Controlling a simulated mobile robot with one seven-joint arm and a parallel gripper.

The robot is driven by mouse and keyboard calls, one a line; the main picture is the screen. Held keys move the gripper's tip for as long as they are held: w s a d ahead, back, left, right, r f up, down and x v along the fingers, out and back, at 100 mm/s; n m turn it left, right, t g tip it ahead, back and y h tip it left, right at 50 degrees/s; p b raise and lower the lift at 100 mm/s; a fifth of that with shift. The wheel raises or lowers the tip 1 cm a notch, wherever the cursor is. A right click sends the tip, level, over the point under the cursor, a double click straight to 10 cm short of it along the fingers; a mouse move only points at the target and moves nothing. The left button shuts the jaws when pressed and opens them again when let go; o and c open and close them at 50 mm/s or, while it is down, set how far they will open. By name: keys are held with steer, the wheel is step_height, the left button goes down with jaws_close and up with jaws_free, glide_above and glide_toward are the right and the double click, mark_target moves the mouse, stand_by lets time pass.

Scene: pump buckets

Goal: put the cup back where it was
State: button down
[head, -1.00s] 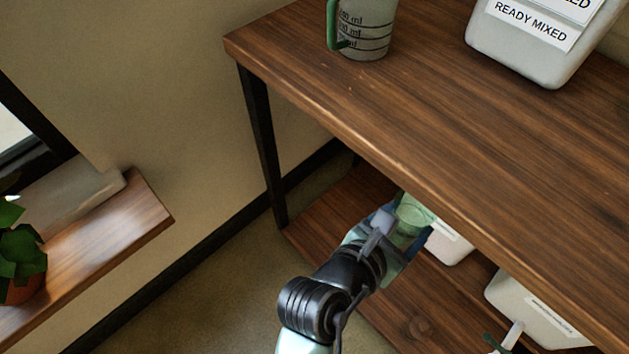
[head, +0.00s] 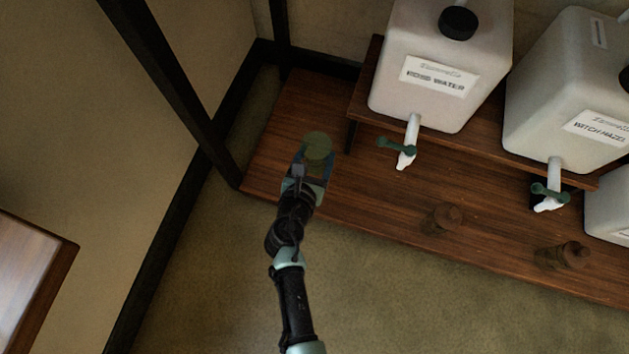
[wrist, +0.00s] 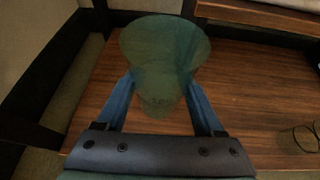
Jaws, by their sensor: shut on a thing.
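My gripper (head: 309,170) is shut on a translucent green cup (head: 318,147) at the left end of the lower wooden shelf (head: 265,180). In the wrist view the cup (wrist: 165,55) is upright between the two blue fingers, with its wide mouth toward the camera. I cannot tell whether its base touches the shelf. Two brownish see-through cups stand on the shelf to the right, one (head: 442,219) below the rose water container and another (head: 566,256) farther right.
White containers labelled rose water (head: 440,65) and witch hazel (head: 570,95), with taps, stand on a raised wooden riser (head: 362,105). A black shelf leg (head: 175,90) rises at the left. Bare shelf lies between the held cup and the nearer brown cup.

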step_height(320, 180, down, 3)
steer(key=shift+a+r+b, duration=0.1)
steer(key=shift+b, duration=0.3)
step_height(320, 180, down, 10)
steer(key=b, duration=0.9)
steer(key=shift+r, duration=0.15)
jaws_free()
steer(key=shift+s+r, duration=0.15)
steer(key=shift+p+v, duration=3.6)
steer(key=shift+v, duration=2.3)
